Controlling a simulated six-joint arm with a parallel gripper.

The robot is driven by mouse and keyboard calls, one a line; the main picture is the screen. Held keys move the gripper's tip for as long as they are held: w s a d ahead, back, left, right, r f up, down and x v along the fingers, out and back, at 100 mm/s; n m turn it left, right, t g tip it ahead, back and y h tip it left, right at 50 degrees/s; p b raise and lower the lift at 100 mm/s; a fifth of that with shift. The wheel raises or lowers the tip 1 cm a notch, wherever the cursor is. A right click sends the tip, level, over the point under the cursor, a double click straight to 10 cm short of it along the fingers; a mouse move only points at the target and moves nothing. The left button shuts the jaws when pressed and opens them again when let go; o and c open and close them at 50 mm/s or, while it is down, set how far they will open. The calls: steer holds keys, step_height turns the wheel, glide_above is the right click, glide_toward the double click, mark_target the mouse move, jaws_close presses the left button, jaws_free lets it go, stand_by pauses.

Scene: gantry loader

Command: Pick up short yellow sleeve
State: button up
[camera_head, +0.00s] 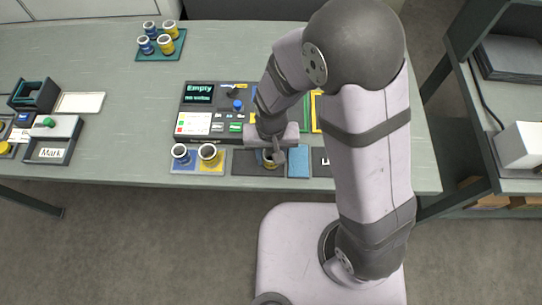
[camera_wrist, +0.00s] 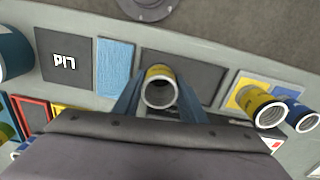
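A short yellow sleeve (camera_head: 270,163) with a pale rim stands on a dark pad (camera_head: 243,168) at the table's front edge. It also shows in the wrist view (camera_wrist: 159,72), its open end facing the camera. My gripper (camera_head: 271,152) is lowered over it. In the wrist view my gripper (camera_wrist: 160,88) has one finger on each side of the sleeve, with what looks like a narrow gap. The gripper looks open; contact is hard to judge. Another yellow sleeve (camera_head: 208,155) stands on a yellow pad to the left.
A blue sleeve (camera_head: 181,155) stands left of that second yellow sleeve. A light blue pad (camera_head: 298,162) lies right of the dark pad. The control panel (camera_head: 205,137) is behind. A green tray (camera_head: 146,57) with several sleeves is at the back left.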

steer(key=c, duration=0.6)
steer(key=shift+r, duration=0.1)
step_height(320, 180, up, 11)
steer(key=d+p, duration=0.2)
steer(key=p, duration=0.1)
steer(key=shift+w+a+r+p, duration=0.2)
steer(key=shift+w+a+p, duration=0.5)
steer(key=shift+w, duration=1.15)
steer(key=shift+w+a+r+p, duration=0.25)
steer(key=shift+w+a, duration=0.8)
steer(key=shift+w, duration=0.8)
steer(key=shift+w+a+r+p, duration=0.2)
steer(key=shift+w+a+p, duration=0.5)
steer(key=shift+w, duration=1.15)
